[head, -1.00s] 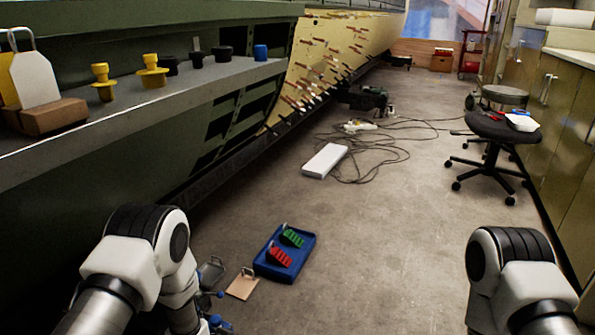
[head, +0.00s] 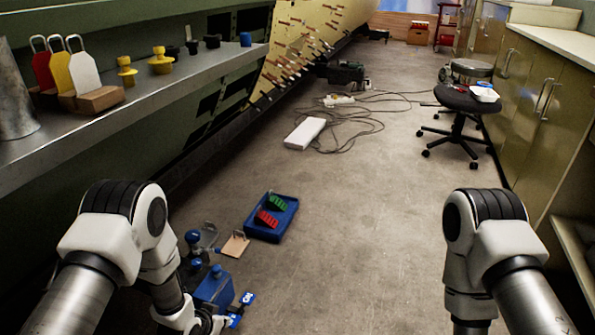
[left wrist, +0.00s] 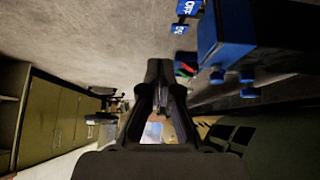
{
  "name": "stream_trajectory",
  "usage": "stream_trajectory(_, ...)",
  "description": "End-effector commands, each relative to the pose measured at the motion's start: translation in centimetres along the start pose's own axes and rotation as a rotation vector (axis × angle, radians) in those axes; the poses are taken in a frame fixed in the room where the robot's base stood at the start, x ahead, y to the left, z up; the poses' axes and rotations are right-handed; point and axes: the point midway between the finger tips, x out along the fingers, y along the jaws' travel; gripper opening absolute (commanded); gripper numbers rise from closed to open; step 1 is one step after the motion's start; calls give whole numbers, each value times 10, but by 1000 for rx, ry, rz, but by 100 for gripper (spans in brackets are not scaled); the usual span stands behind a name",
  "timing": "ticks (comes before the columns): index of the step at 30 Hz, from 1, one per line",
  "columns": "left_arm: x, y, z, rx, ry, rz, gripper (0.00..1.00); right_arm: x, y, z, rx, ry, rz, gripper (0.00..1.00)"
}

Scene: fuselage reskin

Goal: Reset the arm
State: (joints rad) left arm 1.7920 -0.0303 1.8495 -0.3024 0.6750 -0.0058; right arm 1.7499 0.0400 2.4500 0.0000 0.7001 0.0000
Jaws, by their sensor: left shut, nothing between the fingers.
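My left arm (head: 120,225) comes in from the left in the head view and bends down toward the floor. Its gripper (head: 212,324) is partly seen at the bottom edge, close to a blue box-like device (head: 213,288). In the left wrist view the dark fingers (left wrist: 160,70) are together with nothing between them. The blue device (left wrist: 226,40) also shows there at upper right, apart from the fingers. My right arm (head: 490,240) bends down at the right, and its gripper is out of view.
A blue tray (head: 287,228) with red and green pieces lies on the floor ahead. The grey shelf (head: 150,105) at left bears tags and yellow and dark knobs. A stool (head: 468,100) and cabinets (head: 540,100) stand at right.

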Motion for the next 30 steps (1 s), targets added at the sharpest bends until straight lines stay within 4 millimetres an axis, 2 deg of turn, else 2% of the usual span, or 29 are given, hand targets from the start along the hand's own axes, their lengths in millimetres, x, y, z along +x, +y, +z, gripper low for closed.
stream_trajectory(1,-20,0,-9,-4,-8,1,0,-23,0,0,0,0,0,40)
stream_trajectory(5,-55,2,-14,-23,-41,2,0,-61,0,0,0,0,0,40)
stream_trajectory(8,-94,5,-16,-46,-82,2,0,-100,-1,0,0,0,0,40)
stream_trajectory(11,-149,10,-16,-87,-146,-3,0,-151,-1,0,0,0,0,40)
stream_trajectory(12,-174,12,-14,-107,-178,-5,0,-173,-1,0,0,0,0,40)
stream_trajectory(15,-234,19,-3,-161,-264,-16,0,-220,-2,0,0,1,0,40)
stream_trajectory(18,-294,28,11,-216,-355,-31,0,-260,-2,0,0,0,0,40)
stream_trajectory(21,-351,37,29,-272,-452,-51,0,-291,-2,0,0,0,0,40)
stream_trajectory(24,-388,45,52,-317,-535,-74,0,-298,-2,0,0,0,0,40)
stream_trajectory(27,-404,50,74,-348,-593,-96,0,-289,-2,0,0,-1,0,40)
stream_trajectory(30,-412,50,80,-363,-614,-114,0,-288,-2,0,0,-1,0,40)
